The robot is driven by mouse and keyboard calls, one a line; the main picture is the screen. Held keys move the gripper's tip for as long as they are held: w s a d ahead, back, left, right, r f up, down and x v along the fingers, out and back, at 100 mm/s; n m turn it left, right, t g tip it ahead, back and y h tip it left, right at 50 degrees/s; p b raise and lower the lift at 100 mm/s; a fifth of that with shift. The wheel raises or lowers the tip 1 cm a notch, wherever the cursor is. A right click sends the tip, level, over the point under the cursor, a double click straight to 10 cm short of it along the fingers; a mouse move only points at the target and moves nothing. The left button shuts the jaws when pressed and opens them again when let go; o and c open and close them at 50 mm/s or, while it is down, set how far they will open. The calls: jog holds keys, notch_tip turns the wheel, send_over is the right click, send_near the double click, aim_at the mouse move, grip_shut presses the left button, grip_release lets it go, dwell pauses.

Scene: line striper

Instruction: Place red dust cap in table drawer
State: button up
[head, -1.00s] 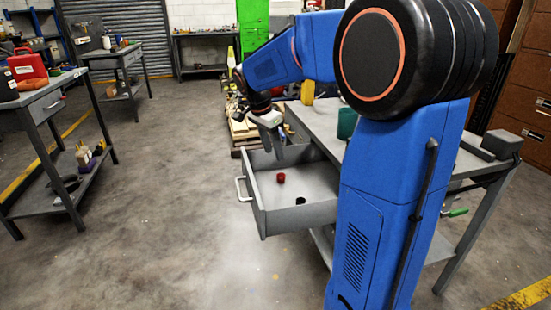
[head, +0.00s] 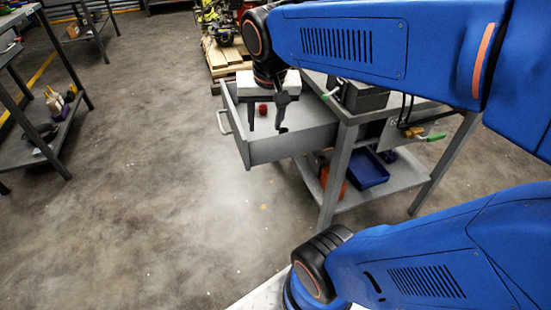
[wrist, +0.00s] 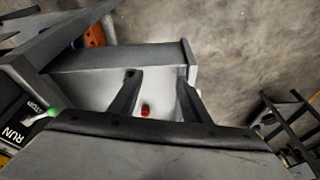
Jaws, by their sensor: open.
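The red dust cap (head: 262,109) lies on the floor of the open table drawer (head: 290,145). In the wrist view the cap (wrist: 146,110) shows between my fingers, beyond them on the drawer floor, and the drawer wall (wrist: 115,57) runs across the view. My gripper (head: 266,130) is over the drawer with its fingers pointing down. It is open and empty, with the cap apart from both fingers.
The grey table (head: 335,105) with a lower shelf stands right of the drawer. A blue bin (head: 368,168) and an orange object (head: 335,185) sit on that shelf. A pallet (head: 225,58) is behind. Open floor lies left and in front of the drawer.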

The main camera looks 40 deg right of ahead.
jog(key=s+a+f+n, duration=0.1)
jog(key=s+f+n, duration=0.1)
jog(key=s, duration=0.2)
jog(key=s+a+f+n+t+y, duration=0.1)
jog(key=s+a+f+n, duration=0.1)
jog(key=s, duration=0.3)
jog(key=shift+f+n+t, duration=0.3)
jog(key=shift+f+n, duration=0.05)
jog(key=shift+n, duration=0.45)
